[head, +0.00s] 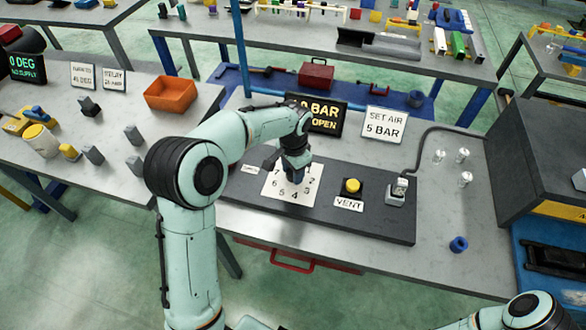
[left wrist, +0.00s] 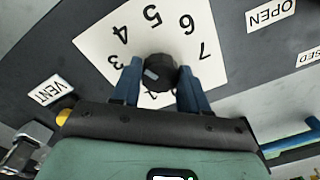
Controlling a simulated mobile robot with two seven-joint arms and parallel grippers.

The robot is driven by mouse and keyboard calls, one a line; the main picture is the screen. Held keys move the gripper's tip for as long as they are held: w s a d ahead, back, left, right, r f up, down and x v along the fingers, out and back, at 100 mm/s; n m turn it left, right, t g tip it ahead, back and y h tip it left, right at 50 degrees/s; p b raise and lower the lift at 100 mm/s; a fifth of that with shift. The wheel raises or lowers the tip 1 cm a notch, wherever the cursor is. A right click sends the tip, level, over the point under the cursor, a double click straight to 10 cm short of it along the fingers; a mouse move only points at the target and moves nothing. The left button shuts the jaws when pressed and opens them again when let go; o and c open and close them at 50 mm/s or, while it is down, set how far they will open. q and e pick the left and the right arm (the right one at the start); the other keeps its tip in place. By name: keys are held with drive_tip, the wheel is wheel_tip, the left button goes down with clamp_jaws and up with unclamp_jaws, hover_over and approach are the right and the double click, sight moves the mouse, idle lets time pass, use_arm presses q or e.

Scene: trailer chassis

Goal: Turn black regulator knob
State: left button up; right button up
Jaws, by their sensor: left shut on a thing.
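The black regulator knob (left wrist: 160,69) sits in the middle of a white dial card (left wrist: 103,52) printed with numbers. My left gripper (left wrist: 159,82) has a blue finger on either side of the knob and is shut on it. A pale mark shows on the knob; the number it points at is unclear. In the head view my left gripper (head: 294,172) comes down over the dial card (head: 275,184) and hides the knob. A dark display (head: 325,118) reads 0 BAR and OPEN, partly behind my arm. A sign (head: 384,125) reads SET AIR 5 BAR. My right gripper is out of view.
A yellow button (head: 352,186) with a VENT label (head: 349,205) is right of the dial, and a small metal fitting (head: 399,188) with a hose beyond it. A large dark box (head: 535,145) stands at the right. An orange bin (head: 170,94) is on the left table.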

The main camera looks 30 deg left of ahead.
use_arm(q)
drive_tip(key=shift+m, duration=0.6)
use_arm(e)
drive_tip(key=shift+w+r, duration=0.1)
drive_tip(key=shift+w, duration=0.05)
use_arm(q)
drive_tip(key=o, duration=1.1)
drive_tip(key=shift+c, duration=0.2)
wheel_tip(320, 180, up, 13)
drive_tip(key=p, duration=0.1)
drive_tip(key=shift+d+r+p, duration=0.15)
drive_tip(key=shift+r+p, duration=0.05)
drive_tip(key=shift+p, duration=0.15)
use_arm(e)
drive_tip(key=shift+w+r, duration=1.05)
use_arm(q)
drive_tip(key=shift+s, duration=0.1)
